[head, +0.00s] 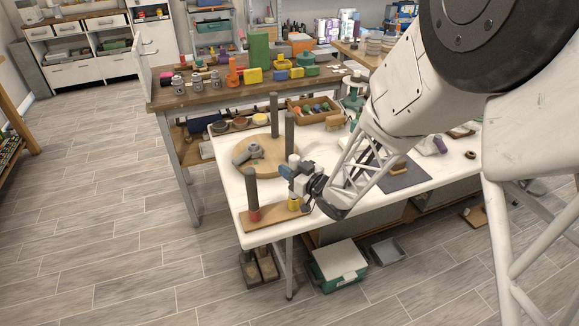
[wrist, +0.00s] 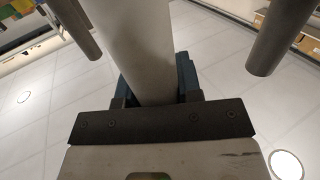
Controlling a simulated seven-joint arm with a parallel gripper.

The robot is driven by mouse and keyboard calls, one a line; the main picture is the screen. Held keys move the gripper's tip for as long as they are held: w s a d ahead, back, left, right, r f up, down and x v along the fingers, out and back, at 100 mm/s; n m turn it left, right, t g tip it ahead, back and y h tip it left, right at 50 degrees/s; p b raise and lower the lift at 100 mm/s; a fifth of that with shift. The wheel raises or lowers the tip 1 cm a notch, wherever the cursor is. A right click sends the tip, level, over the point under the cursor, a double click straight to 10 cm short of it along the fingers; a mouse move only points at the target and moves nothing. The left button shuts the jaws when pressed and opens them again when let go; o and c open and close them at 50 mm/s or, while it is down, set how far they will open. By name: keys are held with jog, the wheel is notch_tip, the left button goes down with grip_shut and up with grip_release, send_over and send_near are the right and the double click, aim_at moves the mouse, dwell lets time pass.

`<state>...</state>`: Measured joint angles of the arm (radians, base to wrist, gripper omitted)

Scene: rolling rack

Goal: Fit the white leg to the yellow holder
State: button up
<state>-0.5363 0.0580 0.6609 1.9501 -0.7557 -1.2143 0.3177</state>
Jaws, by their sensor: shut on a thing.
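The white leg (head: 293,158) stands roughly upright in my gripper (head: 294,178), with its top showing above the jaws. In the wrist view the leg (wrist: 138,45) runs up from between the dark jaws (wrist: 155,90), which are shut on it. The yellow holder (head: 293,204) is on a wooden plank (head: 262,229) at the table's front edge, just below my gripper. The leg's lower end is hidden, so I cannot tell whether it is in the holder or above it.
A grey post (head: 251,190) stands in a red holder (head: 254,214) on the plank's left. Two more grey posts (head: 274,115) (head: 289,133) rise behind, by a round wooden board (head: 243,161). A wooden tray (head: 299,118) and a grey mat (head: 408,177) lie farther off.

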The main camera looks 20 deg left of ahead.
jog(key=shift+f, duration=0.45)
jog(key=o, duration=1)
jog(key=shift+o, duration=0.2)
jog(key=shift+d, duration=0.1)
jog(key=v, duration=0.7)
jog(key=shift+s+d, duration=0.15)
jog(key=shift+d, duration=0.15)
